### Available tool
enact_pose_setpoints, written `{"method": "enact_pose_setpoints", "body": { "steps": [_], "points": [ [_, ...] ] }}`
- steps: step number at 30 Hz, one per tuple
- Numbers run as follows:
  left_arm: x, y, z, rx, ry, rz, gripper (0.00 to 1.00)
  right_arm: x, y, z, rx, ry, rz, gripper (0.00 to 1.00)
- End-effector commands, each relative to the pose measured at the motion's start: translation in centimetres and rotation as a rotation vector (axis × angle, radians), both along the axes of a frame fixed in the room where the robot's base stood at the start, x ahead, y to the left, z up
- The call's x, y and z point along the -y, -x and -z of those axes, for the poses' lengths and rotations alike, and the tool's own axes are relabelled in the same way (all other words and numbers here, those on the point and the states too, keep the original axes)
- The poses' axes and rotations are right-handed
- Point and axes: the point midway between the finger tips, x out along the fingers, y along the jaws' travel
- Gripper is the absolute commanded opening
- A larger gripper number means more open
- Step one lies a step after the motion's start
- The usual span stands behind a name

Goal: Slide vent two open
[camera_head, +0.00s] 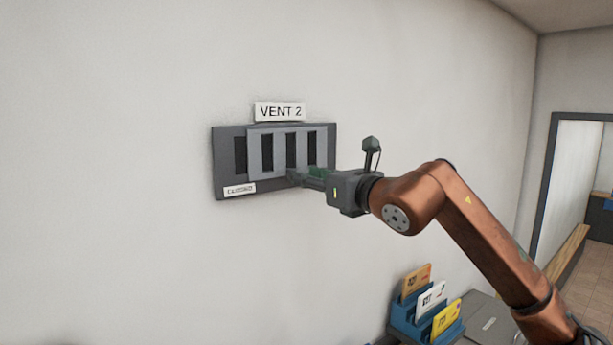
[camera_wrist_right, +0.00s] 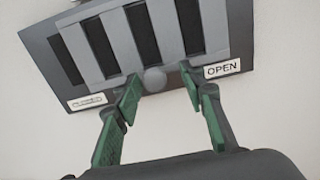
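The vent (camera_head: 229,182) is a dark grey panel on the wall under a "VENT 2" sign (camera_head: 279,111). A lighter grey slatted slider (camera_head: 253,153) covers part of it, with dark slots showing. A round grey knob (camera_wrist_right: 154,79) sits at the slider's lower edge in the right wrist view. My right gripper (camera_head: 298,178) is at the vent's lower edge; in the right wrist view its green-padded fingers (camera_wrist_right: 160,78) are apart, one on each side of the knob, with gaps visible. In the head view the gripper hides the knob. My left gripper is not in view.
A label at the vent's lower left (camera_head: 240,189) seems to read "CLOSED"; an "OPEN" label (camera_wrist_right: 222,69) is at the other end. The wall left of the vent is clear.

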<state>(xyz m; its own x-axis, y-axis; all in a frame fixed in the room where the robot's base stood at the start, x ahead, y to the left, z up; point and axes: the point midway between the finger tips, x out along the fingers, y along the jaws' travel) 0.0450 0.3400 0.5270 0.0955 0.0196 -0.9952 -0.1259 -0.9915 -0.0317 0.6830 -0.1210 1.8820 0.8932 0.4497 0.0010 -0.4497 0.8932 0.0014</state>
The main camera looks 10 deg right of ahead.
Motion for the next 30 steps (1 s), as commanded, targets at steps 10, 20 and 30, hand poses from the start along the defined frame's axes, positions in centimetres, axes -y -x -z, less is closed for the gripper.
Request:
{"method": "enact_pose_setpoints", "body": {
  "steps": [10,20,30],
  "points": [
    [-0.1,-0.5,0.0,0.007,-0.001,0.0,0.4,0.2,0.6,0.0,0.0,0.001,-0.002,0.38],
    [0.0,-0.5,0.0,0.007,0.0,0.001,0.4,3.0,5.9,0.0,0.002,0.002,0.001,0.38],
    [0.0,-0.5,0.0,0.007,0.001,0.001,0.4,5.2,10.3,0.1,0.0,0.001,0.0,0.38]
  ]
}}
